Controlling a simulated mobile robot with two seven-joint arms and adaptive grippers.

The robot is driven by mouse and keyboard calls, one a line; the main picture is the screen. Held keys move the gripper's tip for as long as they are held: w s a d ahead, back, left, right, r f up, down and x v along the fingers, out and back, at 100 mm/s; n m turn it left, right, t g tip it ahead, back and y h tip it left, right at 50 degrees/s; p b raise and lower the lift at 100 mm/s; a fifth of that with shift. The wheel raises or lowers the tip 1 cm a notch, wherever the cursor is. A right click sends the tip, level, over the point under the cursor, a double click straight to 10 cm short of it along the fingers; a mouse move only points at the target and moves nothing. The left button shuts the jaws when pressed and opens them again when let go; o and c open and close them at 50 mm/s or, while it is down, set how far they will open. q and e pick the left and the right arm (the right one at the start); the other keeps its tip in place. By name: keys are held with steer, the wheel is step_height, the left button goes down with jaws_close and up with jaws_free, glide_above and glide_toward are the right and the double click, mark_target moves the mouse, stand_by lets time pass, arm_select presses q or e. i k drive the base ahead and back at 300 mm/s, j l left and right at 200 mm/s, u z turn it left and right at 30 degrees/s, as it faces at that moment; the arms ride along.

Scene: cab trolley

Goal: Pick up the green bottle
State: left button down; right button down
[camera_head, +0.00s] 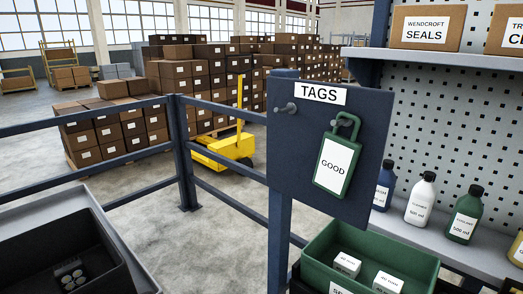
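A green bottle (465,216) with a black cap and a white label stands upright on the grey shelf (440,243) at the right. A white bottle (420,201) with a black cap stands just left of it, with a gap between them. A blue bottle (384,186) is further left, partly hidden behind the tags board. A yellow item (517,247) is cut off at the right edge. Neither of my grippers is in view.
A dark board (380,110) marked TAGS, with a green GOOD tag (337,165), stands left of the shelf. A green bin (325,245) with small white boxes sits below. Cardboard boxes (426,27) are on the upper shelf. A dark tray (85,195) is lower left.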

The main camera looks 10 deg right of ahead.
mark_target(466, 215)
steer(key=z, duration=1.8)
